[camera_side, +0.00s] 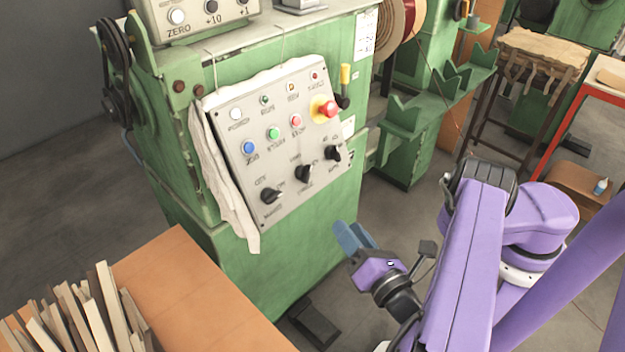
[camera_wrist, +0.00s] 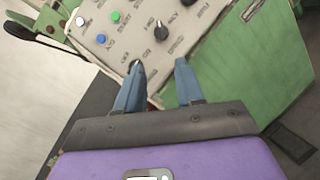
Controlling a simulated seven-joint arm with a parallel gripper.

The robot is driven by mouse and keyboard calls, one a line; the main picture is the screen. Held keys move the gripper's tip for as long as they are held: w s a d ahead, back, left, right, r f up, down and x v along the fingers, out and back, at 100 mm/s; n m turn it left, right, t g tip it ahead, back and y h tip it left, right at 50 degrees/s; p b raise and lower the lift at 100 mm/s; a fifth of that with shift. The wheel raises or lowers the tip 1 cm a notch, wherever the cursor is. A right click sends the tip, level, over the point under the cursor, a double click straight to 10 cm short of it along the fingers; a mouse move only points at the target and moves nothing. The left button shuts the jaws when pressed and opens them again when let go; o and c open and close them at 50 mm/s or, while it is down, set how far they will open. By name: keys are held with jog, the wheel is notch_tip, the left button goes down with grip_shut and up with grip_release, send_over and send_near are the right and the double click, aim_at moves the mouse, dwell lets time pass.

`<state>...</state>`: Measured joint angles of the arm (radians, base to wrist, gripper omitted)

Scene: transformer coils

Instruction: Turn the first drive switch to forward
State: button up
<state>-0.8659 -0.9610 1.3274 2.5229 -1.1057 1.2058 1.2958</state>
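A tilted light-grey control panel (camera_side: 275,160) on the green machine carries three black rotary switches in a row: left (camera_side: 270,195), middle (camera_side: 303,173) and right (camera_side: 333,153). The labels are too small to read, so I cannot tell which is the first drive switch or its setting. My gripper (camera_side: 349,228) is low and right of the panel in the side view, apart from the switches. In the wrist view its two blue fingers (camera_wrist: 157,75) are spread with nothing between them. The left switch (camera_wrist: 135,65) shows by the left fingertip, the middle switch (camera_wrist: 160,30) beyond the gap.
A red emergency button (camera_side: 327,108), coloured push buttons and a yellow-topped lever (camera_side: 345,80) are above the switches. A cloth (camera_side: 220,170) hangs at the panel's left edge. An orange-brown table (camera_side: 195,290) with wooden strips stands front left. Floor is open around my gripper.

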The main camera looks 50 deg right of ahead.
aim_at(309, 176)
jog(key=x, duration=1.6)
jog(key=c, duration=0.7)
